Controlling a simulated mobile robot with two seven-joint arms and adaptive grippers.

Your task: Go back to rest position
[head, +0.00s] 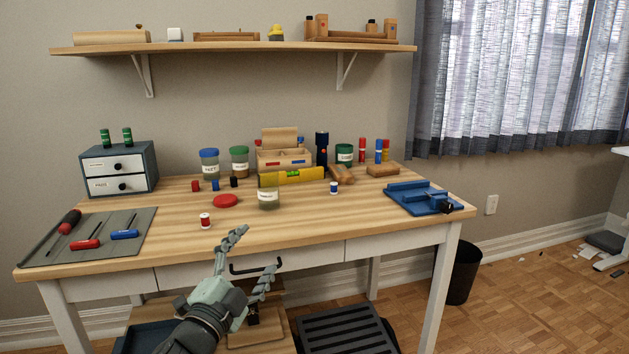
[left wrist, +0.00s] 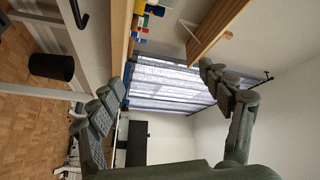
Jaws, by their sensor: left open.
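My left gripper (head: 258,248) is open and empty in the head view, in front of the desk's front edge, low in the middle. In the left wrist view its two fingers are spread wide (left wrist: 160,73) with nothing between them. The wooden desk (head: 300,222) stands before me. My right gripper is in neither view.
A red-and-white spool (head: 205,220), a jar (head: 269,198) and a red disc (head: 226,201) stand on the desk. A grey mat (head: 60,252) with tools lies at left, a blue fixture (head: 420,199) at right. A black bin (head: 464,272) stands on the floor. A dark hook (head: 250,269) is near my gripper.

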